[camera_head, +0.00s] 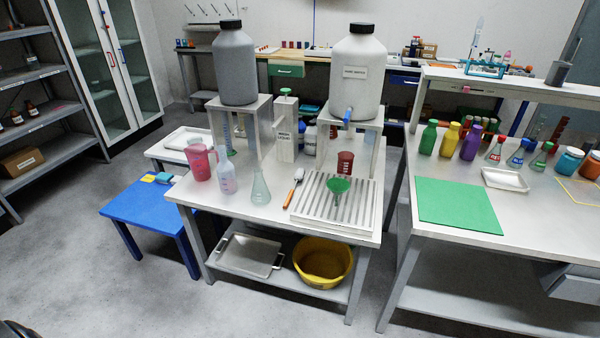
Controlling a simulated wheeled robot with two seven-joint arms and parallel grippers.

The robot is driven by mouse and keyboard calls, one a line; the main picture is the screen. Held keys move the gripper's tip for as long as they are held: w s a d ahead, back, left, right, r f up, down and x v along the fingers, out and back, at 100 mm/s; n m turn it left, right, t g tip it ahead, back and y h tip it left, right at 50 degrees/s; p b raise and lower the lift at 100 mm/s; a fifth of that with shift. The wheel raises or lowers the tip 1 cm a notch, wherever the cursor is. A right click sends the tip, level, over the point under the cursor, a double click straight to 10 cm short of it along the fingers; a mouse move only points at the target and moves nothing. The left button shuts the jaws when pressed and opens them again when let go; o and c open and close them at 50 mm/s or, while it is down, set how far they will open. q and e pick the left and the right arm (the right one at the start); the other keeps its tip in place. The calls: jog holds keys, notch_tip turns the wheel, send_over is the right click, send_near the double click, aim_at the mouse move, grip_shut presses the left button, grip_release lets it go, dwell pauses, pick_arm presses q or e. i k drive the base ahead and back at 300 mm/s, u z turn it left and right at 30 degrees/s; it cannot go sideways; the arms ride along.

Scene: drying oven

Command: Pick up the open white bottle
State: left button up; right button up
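A pale, whitish translucent bottle (227,174) stands upright on the middle table, just right of a pink pitcher (201,163). It has a narrow neck, and I see no clear cap on it, though it is small in view. A smaller white bottle (310,140) stands farther back under the shelf, partly hidden by other items. The large white carboy (357,75) on a stand has a black cap.
A clear conical flask (260,188) stands close right of the pale bottle. A brush (294,187) and a slatted rack (305,203) with a green funnel (338,185) lie farther right. A blue low table (140,207) stands left. The front-left tabletop is mostly bare.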

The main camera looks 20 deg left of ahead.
aim_at(225, 170)
jog(key=z, duration=0.5)
jog(key=i, duration=1.05)
jog(key=u, duration=1.2)
